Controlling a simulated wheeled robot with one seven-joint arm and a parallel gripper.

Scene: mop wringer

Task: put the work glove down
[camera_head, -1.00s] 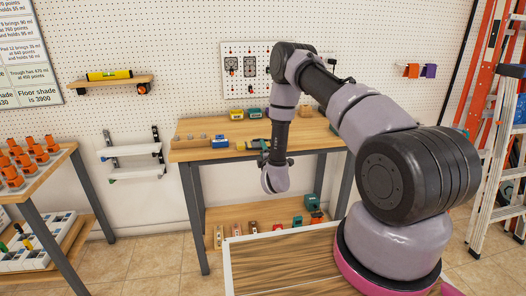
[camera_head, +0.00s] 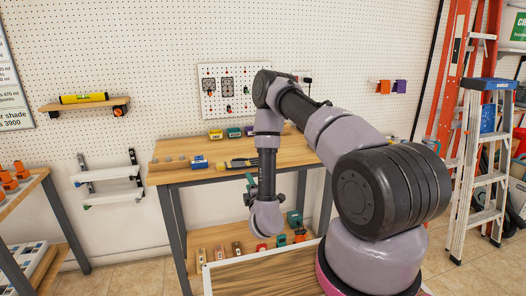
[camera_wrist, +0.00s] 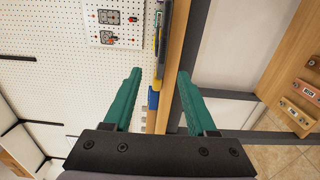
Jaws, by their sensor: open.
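I cannot make out a work glove in any view. My gripper (camera_wrist: 160,76) shows in the wrist view with its two teal fingers wide apart and nothing held between them. In the head view, my arm bends down in front of the workbench (camera_head: 172,176), with the hand end low near the bench's front edge and mostly hidden by the wrist. In the wrist view, the bench edge (camera_wrist: 177,50) and a blue item (camera_wrist: 153,99) show beyond and between the fingers.
On the bench stand a blue block (camera_head: 199,162), a yellow-and-dark tool (camera_head: 240,162) and small boxes (camera_head: 216,134) at the back. A lower shelf holds several small blocks (camera_head: 219,252). A stepladder (camera_head: 489,150) stands right.

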